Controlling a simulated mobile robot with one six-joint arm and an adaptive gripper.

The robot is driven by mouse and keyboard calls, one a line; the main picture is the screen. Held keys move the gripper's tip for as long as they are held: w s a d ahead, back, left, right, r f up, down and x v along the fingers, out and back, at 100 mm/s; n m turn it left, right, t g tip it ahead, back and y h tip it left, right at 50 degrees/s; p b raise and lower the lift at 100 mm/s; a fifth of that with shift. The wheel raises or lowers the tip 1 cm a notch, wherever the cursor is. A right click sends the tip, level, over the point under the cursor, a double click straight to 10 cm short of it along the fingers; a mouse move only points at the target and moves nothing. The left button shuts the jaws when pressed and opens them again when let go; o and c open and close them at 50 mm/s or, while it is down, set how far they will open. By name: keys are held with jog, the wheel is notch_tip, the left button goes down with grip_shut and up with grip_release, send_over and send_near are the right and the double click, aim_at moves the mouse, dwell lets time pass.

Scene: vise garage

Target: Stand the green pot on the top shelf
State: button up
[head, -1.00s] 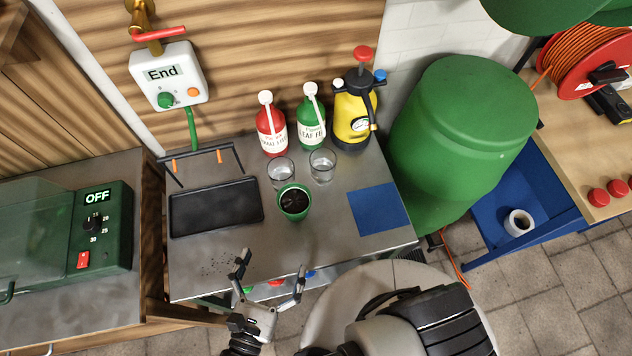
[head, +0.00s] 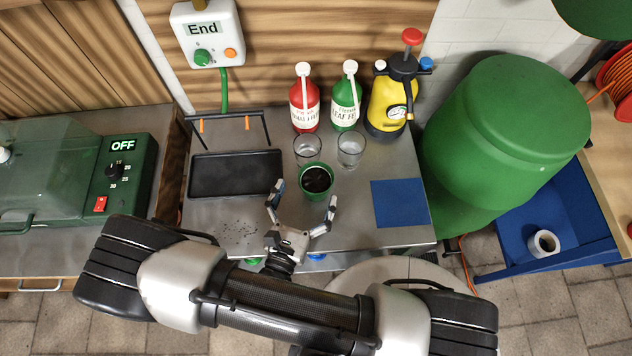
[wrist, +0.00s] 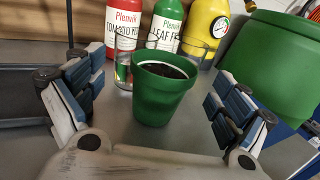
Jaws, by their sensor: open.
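The green pot (head: 316,182), filled with dark soil, stands upright on the grey metal bench (head: 345,222). In the wrist view the green pot (wrist: 160,98) sits between and just beyond the open fingers. My gripper (head: 303,197) is open and empty, its fingertips reaching toward the near sides of the pot. In the wrist view my gripper (wrist: 150,100) shows blue-padded fingers to the left and right of the pot, with gaps on both sides. I cannot make out the top shelf in these frames.
Two clear glasses (head: 351,150) stand right behind the pot. Behind them are a red bottle (head: 304,105), a green bottle (head: 345,103) and a yellow sprayer (head: 388,105). A black tray (head: 236,173) lies left, a blue mat (head: 400,203) right. A green barrel (head: 505,130) stands beside the bench.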

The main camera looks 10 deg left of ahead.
aim_at(321, 163)
jog(key=w, duration=0.1)
jog(key=w+d+b, duration=0.1)
jog(key=w, duration=0.2)
jog(key=shift+w+d+f, duration=0.1)
jog(key=shift+d+f, duration=0.1)
jog(key=shift+d, duration=0.05)
jog(key=shift+w+r, duration=0.1)
jog(key=shift+w, duration=0.35)
jog(key=shift+c, duration=0.5)
jog(key=c, duration=1.3)
